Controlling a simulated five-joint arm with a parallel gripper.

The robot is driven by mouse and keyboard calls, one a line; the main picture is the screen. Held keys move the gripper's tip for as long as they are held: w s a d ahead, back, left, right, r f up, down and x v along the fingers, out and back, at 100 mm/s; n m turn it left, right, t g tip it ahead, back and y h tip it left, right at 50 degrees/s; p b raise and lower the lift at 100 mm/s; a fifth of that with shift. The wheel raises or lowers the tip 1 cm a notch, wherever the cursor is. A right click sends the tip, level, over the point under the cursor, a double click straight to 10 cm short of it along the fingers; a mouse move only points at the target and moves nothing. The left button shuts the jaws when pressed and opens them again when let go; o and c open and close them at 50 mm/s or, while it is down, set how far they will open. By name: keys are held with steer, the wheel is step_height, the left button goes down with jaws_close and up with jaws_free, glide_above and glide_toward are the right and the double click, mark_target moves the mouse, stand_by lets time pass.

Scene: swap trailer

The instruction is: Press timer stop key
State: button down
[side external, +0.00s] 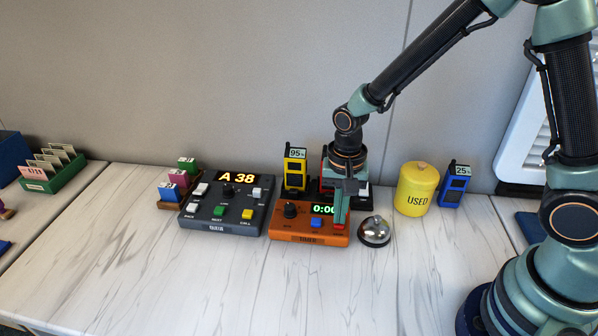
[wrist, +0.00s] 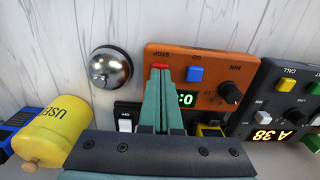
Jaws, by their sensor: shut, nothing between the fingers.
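The orange timer (side external: 308,238) stands on the counter, with a dark knob, a blue GO key (side external: 316,222) and a lit green display (side external: 321,210) partly hidden by my fingers. Its red STOP key (wrist: 160,67) shows at the fingertips in the wrist view, and a sliver of it shows in the side view (side external: 338,227). My gripper (side external: 339,220) is shut and empty, pointing down over the STOP key. In the wrist view my gripper (wrist: 161,76) has its tips at the key's edge. I cannot tell whether they touch or press it.
A silver bell (side external: 375,232) stands just right of the timer. A dark grey console (side external: 227,208) reading A 38 is on its left. A yellow USED canister (side external: 417,190) and a blue handset (side external: 454,187) stand to the right. A yellow handset (side external: 295,168) is behind. The front counter is clear.

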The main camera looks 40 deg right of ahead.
steer(key=shift+f, duration=1)
steer(key=shift+s, duration=0.1)
steer(key=shift+r, duration=0.1)
step_height(320, 180, up, 14)
steer(key=shift+r, duration=0.2)
steer(key=s+d+r+n+t, duration=0.5)
steer(key=s+d+r+n, duration=0.1)
steer(key=n, duration=0.3)
steer(key=shift+s+d+r+t, duration=0.3)
steer(key=shift+s+d+r, duration=0.05)
steer(key=shift+d+r, duration=0.4)
stand_by(0.5)
